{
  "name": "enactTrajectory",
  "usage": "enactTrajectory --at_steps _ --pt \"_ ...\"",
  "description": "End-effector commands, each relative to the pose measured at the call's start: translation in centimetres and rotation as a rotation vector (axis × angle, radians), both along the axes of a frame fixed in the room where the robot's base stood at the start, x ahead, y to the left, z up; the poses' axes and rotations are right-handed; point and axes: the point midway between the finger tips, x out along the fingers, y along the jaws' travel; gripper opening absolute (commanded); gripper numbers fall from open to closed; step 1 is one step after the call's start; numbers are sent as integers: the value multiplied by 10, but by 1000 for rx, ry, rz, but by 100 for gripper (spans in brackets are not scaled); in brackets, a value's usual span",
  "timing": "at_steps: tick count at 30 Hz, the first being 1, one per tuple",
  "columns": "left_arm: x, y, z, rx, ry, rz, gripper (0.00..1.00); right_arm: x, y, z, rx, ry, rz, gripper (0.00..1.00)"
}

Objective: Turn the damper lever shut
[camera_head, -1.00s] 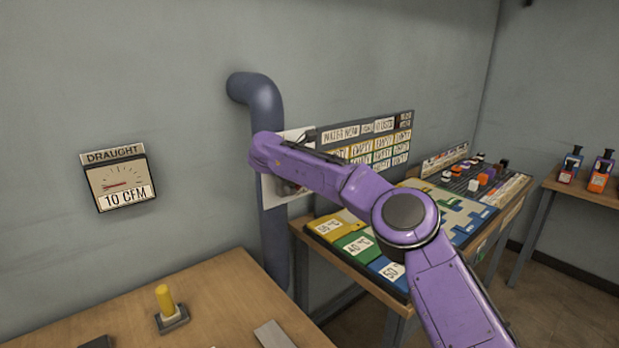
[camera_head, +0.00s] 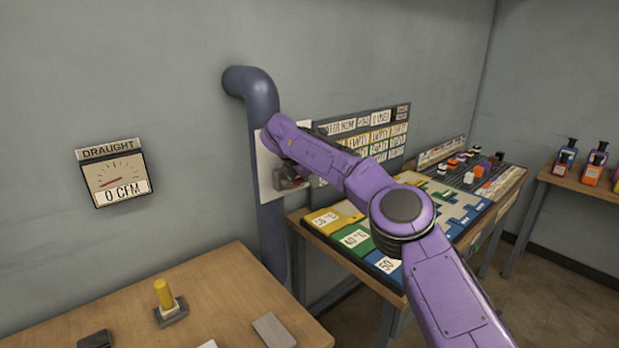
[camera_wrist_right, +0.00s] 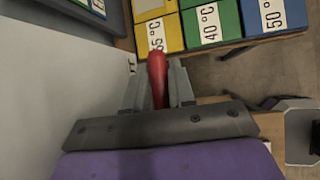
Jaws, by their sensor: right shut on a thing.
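The damper lever shows in the right wrist view as a red handle (camera_wrist_right: 158,80) between the two grey fingers. My right gripper (camera_wrist_right: 158,88) is shut on it. In the head view my right gripper (camera_head: 290,180) is at the white plate (camera_head: 268,180) on the dark blue pipe (camera_head: 268,228), with a bit of red by it; my purple arm hides most of the lever there. The draught gauge (camera_head: 114,173) on the wall left of the pipe reads 0 CFM. My left gripper is not in view.
A wooden table (camera_head: 225,290) with a yellow peg on a dark base (camera_head: 165,300) stands in front. Right of the pipe, a bench holds yellow, green (camera_head: 357,240) and blue temperature panels. Bottles stand on a table (camera_head: 590,185) at far right.

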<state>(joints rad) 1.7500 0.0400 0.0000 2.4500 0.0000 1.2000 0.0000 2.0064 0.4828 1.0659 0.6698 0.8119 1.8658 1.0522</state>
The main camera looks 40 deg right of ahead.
Motion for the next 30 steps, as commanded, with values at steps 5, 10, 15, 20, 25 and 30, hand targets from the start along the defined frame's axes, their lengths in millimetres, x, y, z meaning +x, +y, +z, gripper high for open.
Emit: enactTrajectory --at_steps 5,10,15,20,25,30 --pt "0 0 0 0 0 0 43 0 2 -3 6 5 1 37" --pt "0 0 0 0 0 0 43 0 1 -2 4 3 0 45" --pt "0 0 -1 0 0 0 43 -1 2 0 2 1 0 45" --pt "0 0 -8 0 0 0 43 -5 16 20 0 -2 2 45" --pt "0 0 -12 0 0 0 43 -13 41 54 0 -1 2 45" --pt "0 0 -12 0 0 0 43 -19 56 77 3 2 -1 45"
